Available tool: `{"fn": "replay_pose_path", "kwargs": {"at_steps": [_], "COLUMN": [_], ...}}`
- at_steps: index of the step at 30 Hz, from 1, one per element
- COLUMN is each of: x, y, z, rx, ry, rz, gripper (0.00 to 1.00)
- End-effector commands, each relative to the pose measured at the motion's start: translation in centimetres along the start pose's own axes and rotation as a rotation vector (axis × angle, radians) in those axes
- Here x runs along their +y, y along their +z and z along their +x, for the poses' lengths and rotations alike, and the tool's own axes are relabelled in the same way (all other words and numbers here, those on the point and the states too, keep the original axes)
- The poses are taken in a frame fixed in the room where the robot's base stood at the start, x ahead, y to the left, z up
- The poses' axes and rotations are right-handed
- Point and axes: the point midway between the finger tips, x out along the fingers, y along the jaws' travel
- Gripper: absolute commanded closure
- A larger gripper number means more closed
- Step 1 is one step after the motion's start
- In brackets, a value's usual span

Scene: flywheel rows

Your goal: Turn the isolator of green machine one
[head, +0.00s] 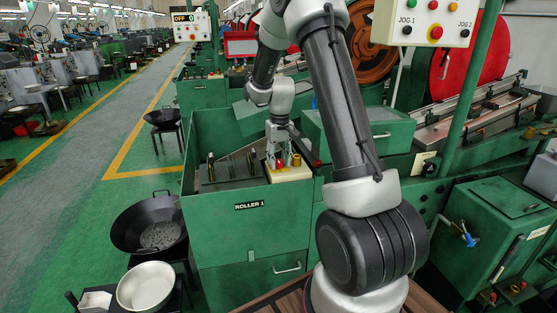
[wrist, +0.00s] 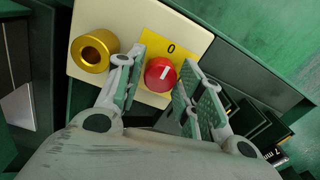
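The isolator is a red round knob (wrist: 160,75) with a white pointer line, on a yellow plate (wrist: 172,48) marked 0. It sits on a cream box (wrist: 95,20) beside a brass-coloured ring (wrist: 93,51). In the head view the red knob (head: 279,164) shows on the cream box of the green machine (head: 240,235) labelled ROLLER 1. My gripper (wrist: 158,88) is open, with one finger on each side of the knob. A gap shows between the knob and the right finger; whether the left finger touches it is unclear.
The machine's open green bin (head: 215,150) lies left of the cream box. A black wok (head: 150,225) and a white bowl (head: 146,286) stand at its left. A control panel with JOG buttons (head: 424,22) hangs at upper right. The aisle floor at left is clear.

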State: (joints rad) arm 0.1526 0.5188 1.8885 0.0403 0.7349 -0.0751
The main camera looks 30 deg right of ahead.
Motion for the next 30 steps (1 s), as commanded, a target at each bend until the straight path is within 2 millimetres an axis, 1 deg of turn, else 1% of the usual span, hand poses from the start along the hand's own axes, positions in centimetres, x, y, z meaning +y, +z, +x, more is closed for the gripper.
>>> {"fn": "replay_pose_path", "kwargs": {"at_steps": [10,14,17,24,27,30], "x": [0.0,0.0,0.0,0.0,0.0,0.0], "y": [0.0,-0.1,-0.1,-0.1,-0.1,0.0], "z": [0.0,-0.9,-2.6,-8.0,-9.8,-11.1], "rx": [-0.001,0.002,0.004,0.004,0.003,0.001], "ry": [0.000,0.000,0.000,0.000,0.000,0.000], "rz": [0.001,0.001,0.001,0.001,0.001,0.001], "gripper": [0.47,0.47,0.47,0.47,0.47,0.47]}}
